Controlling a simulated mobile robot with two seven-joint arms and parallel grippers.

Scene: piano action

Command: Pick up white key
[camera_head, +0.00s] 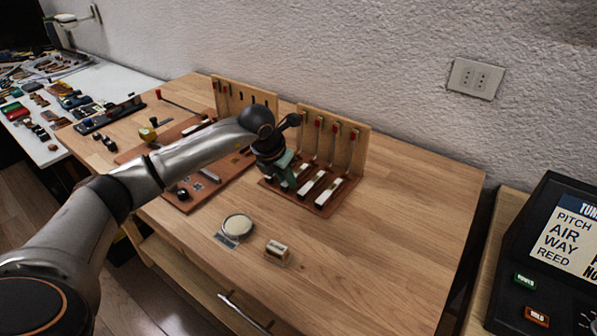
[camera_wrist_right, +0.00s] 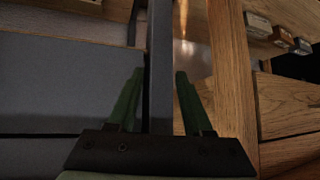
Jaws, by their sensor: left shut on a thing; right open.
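Several white keys lie in a row on a reddish-brown base (camera_head: 349,183) in front of an upright wooden board (camera_head: 357,149). One white key (camera_head: 313,182) is in the middle and another (camera_head: 328,191) is at the right. My left gripper (camera_head: 286,180) points down over the left end of this row. It is shut on what looks like the leftmost white key, mostly hidden by the fingers. My right gripper (camera_wrist_right: 157,88) shows only in the right wrist view, with its green fingers apart and nothing clearly between them.
A second board and base stand left, partly behind my left arm. A round pale-topped tin (camera_head: 238,225) and a small block (camera_head: 277,252) sit at the front. The tabletop (camera_head: 400,240) is clear on the right. A black panel (camera_head: 560,235) stands at far right.

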